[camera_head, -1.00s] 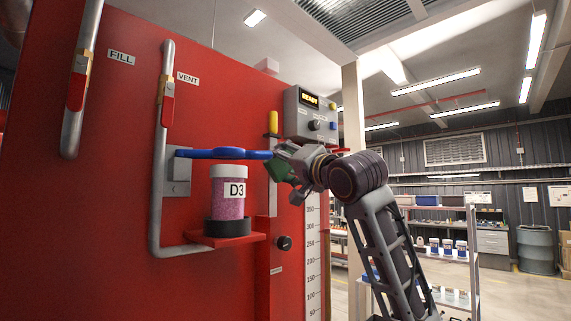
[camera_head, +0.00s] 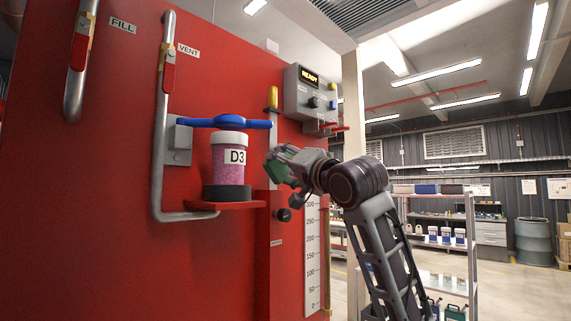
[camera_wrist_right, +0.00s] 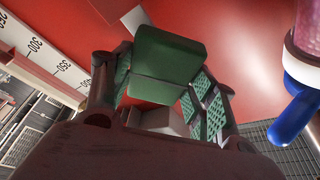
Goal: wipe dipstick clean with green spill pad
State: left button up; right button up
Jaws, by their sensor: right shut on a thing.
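My right gripper (camera_head: 280,166) is shut on a small green pad (camera_head: 277,171). In the wrist view the pad (camera_wrist_right: 168,65) sits as a dark green block between the fingers (camera_wrist_right: 165,100). A yellow handle (camera_head: 272,97), which looks like the dipstick's top, stands upright on the red panel above the gripper. A pale strip (camera_head: 272,141) runs down below it, and the gripper and pad hide part of that strip. I cannot tell whether the pad touches it. My left gripper is not in view.
A blue bar handle (camera_head: 225,122) and a pink D3 jar (camera_head: 228,160) on a red shelf (camera_head: 227,205) are left of the gripper. A grey READY box (camera_head: 311,95) is above right. A black knob (camera_head: 283,215) and white scale (camera_head: 312,255) are below.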

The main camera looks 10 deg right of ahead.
aim_at(275, 145)
jog(key=shift+w+a+p, duration=0.4)
jog(key=shift+w+p, duration=0.05)
jog(key=shift+w, duration=0.15)
dwell(2.1)
jog(key=shift+r, duration=0.15)
jog(key=shift+r+p, duration=0.7)
jog(key=shift+r+p, duration=0.65)
jog(key=shift+r, duration=0.1)
jog(key=shift+r, duration=0.1)
jog(key=shift+r+p, duration=0.65)
dwell(0.3)
